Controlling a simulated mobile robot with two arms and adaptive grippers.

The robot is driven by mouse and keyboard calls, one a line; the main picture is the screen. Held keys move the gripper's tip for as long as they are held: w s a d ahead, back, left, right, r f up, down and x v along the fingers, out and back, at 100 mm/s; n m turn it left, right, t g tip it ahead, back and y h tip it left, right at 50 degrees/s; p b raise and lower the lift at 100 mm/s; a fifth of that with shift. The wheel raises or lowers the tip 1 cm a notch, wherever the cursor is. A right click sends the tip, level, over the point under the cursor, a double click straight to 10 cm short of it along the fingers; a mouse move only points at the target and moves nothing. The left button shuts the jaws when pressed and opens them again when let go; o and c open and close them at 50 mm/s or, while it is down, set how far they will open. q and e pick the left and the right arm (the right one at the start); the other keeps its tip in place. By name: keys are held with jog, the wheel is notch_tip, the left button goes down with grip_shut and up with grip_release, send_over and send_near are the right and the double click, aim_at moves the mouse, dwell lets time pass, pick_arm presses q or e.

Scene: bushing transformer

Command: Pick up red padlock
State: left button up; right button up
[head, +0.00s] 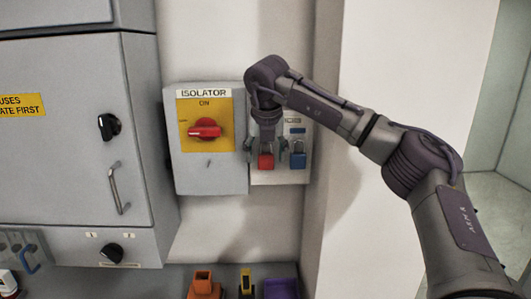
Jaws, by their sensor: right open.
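The red padlock (266,161) hangs on a pale wall panel (294,175), just right of the isolator box. Its upper part is hidden behind my right gripper (265,150). My right gripper is open and reaches the panel from above, with its fingers spread to either side of the red padlock. From this view I cannot tell whether the fingers touch it. My left gripper is not in view.
A blue padlock (298,160) hangs close to the right of the red one. The isolator box (212,173) with a red rotary handle (205,129) stands to the left. A grey cabinet (60,165) fills the far left. Orange, yellow and purple items sit below.

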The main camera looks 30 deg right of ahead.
jog(key=shift+w+d+f, duration=0.1)
jog(key=shift+d+f, duration=0.1)
jog(key=shift+f, duration=0.25)
jog(key=shift+a, duration=0.15)
jog(key=c, duration=1.3)
jog(key=shift+r, duration=0.1)
jog(key=shift+r+b, duration=0.45)
jog(key=shift+b, duration=0.15)
jog(key=s+a+r+b, duration=0.1)
jog(key=s+a+b, duration=0.1)
jog(key=s+a, duration=0.2)
jog(key=s+a+b, duration=0.3)
jog(key=s+a, duration=0.2)
jog(key=s, duration=0.6)
jog(key=shift+s+a+r, duration=0.15)
jog(key=shift+r, duration=0.25)
